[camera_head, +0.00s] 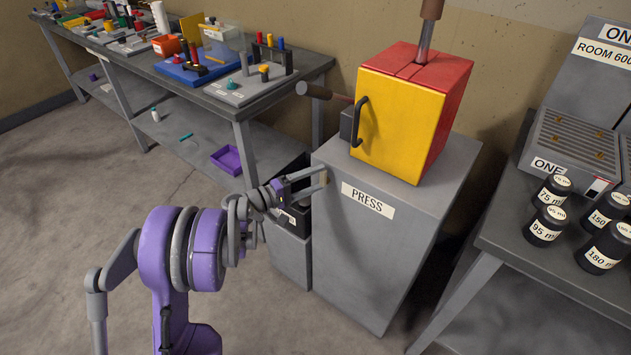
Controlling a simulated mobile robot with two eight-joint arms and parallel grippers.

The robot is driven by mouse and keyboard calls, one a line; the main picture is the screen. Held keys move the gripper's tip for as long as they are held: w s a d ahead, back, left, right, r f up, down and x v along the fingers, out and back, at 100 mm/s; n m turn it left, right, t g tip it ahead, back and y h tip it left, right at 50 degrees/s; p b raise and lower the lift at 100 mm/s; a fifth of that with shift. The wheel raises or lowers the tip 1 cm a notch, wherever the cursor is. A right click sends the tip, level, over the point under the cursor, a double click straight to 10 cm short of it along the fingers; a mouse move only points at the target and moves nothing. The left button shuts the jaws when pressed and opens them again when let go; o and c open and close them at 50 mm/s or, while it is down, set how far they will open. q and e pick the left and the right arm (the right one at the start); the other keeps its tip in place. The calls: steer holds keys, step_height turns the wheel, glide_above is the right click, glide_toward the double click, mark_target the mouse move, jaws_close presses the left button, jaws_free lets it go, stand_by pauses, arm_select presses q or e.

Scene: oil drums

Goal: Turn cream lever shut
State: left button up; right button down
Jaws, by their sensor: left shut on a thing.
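My left gripper (322,178) reaches in from the lower left, beside the left edge of the grey press cabinet. Its two fingers point right, with a small gap between them. My right gripper is not in view.
The grey PRESS cabinet (400,255) carries a yellow and red press box (405,125) with a dark handle. A dark bin (293,218) stands behind my left wrist. A cluttered workbench (225,108) is behind, a table with black canisters (545,225) at right. Floor at left is clear.

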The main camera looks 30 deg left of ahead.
arm_select(q)
steer(key=shift+r, duration=0.15)
stand_by(0.4)
steer(key=o, duration=1.3)
steer(key=shift+c, duration=0.2)
steer(key=v, duration=1)
steer(key=shift+s+a+f, duration=0.2)
steer(key=shift+s+f, duration=0.05)
steer(key=shift+s, duration=0.05)
steer(key=shift+d, duration=0.1)
